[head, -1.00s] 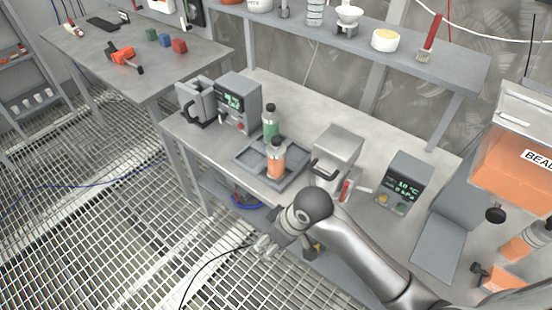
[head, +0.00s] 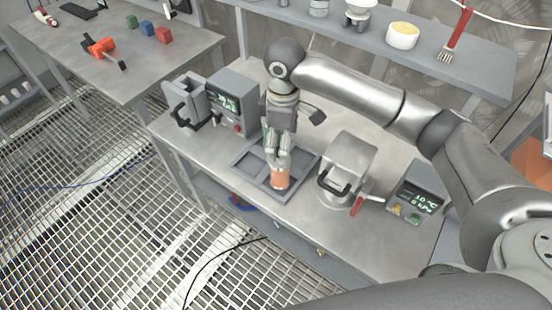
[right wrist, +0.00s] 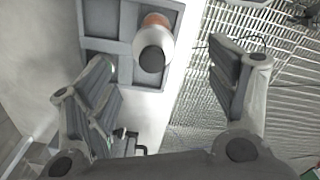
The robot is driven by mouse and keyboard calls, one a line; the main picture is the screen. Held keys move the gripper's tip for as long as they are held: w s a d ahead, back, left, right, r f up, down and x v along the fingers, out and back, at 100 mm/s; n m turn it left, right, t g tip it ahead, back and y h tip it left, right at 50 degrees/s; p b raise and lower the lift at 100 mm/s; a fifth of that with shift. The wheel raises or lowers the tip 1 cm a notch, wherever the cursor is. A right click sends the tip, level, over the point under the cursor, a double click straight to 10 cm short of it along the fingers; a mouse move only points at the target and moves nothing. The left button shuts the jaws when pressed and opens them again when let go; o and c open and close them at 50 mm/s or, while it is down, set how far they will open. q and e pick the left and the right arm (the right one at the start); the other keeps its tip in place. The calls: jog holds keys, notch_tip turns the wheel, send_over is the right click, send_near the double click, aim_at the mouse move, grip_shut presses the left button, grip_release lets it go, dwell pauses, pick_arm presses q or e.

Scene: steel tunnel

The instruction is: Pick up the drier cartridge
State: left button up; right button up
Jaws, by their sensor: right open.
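A clear cartridge with orange filling (head: 281,179) stands upright in the front of a grey divided tray (head: 243,160) on the steel bench. In the right wrist view its black cap and orange body (right wrist: 157,22) show between the fingers' lines. My right gripper (head: 278,150) points down just above and behind it, open and empty, its fingertips overlapping the cartridge top in the head view. The right wrist view also shows the open gripper (right wrist: 160,54). A second cartridge with green filling (head: 267,134) is mostly hidden behind the gripper. My left gripper is out of view.
A grey display unit (head: 232,100) stands left of the tray. A lidded steel box with a black handle (head: 346,165) stands close on its right, and another display unit (head: 414,200) farther right. A shelf (head: 376,38) runs behind.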

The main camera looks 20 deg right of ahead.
aim_at(280, 169)
jog(key=shift+w+f, duration=0.8)
jog(key=shift+f, duration=0.1)
notch_tip(280, 169, down, 3)
jog(key=shift+r+p, duration=0.15)
jog(key=shift+p, duration=0.2)
jog(key=shift+s+f, duration=0.65)
jog(key=shift+s, duration=0.05)
jog(key=f+p, duration=0.1)
jog(key=f, duration=0.1)
jog(key=w+f, duration=0.1)
jog(key=f, duration=0.1)
jog(key=shift+w+p, duration=0.15)
jog(key=shift+p, duration=0.25)
jog(key=shift+s+f, duration=0.2)
jog(key=shift+f, duration=0.35)
jog(key=shift+w, duration=0.1)
jog(key=c, duration=0.4)
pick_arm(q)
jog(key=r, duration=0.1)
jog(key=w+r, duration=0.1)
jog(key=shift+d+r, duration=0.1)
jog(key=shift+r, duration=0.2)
pick_arm(e)
jog(key=c, duration=1)
